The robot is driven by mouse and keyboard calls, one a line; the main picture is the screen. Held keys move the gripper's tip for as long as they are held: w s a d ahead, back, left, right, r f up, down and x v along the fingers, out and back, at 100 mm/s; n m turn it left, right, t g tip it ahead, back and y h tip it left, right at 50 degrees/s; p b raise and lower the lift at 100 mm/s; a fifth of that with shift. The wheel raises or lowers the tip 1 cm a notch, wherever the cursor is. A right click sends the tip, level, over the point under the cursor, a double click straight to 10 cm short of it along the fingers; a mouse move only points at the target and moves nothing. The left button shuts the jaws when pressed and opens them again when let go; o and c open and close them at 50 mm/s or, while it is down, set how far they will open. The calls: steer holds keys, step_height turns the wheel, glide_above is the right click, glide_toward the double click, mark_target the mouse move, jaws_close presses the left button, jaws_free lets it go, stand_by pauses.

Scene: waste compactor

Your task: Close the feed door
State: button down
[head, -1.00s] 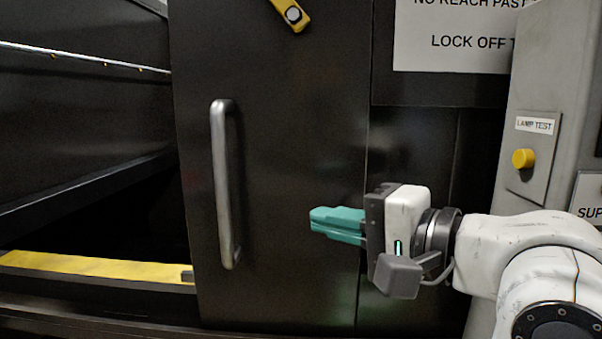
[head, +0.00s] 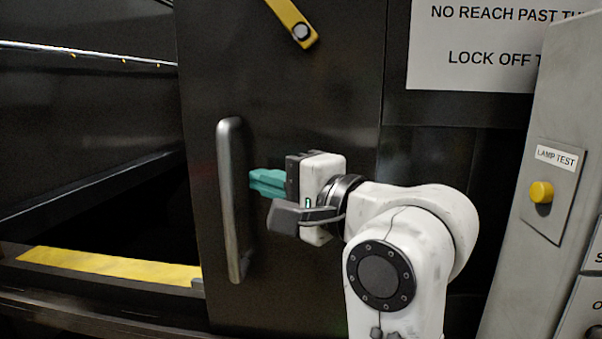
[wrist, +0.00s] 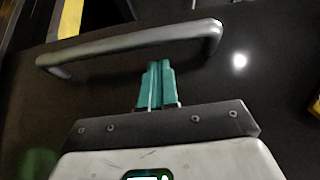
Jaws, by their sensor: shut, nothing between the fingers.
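The feed door (head: 290,100) is a dark sliding panel with an upright metal bar handle (head: 232,200) near its left edge. The opening (head: 130,215) to its left is uncovered and dark inside. My gripper (head: 254,183) has teal fingers held together, just right of the handle's middle in the head view. In the wrist view the fingertips (wrist: 158,66) point at the handle (wrist: 140,42), which crosses in front of them. I cannot tell whether they touch the bar. Nothing is held.
A yellow strip (head: 110,266) runs along the opening's lower edge. A yellow latch arm (head: 290,20) is above the handle on the door. A warning sign (head: 480,50) and a grey panel with a yellow lamp test button (head: 541,192) stand at the right.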

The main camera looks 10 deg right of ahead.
steer(key=shift+a, duration=0.95)
steer(key=shift+a, duration=0.1)
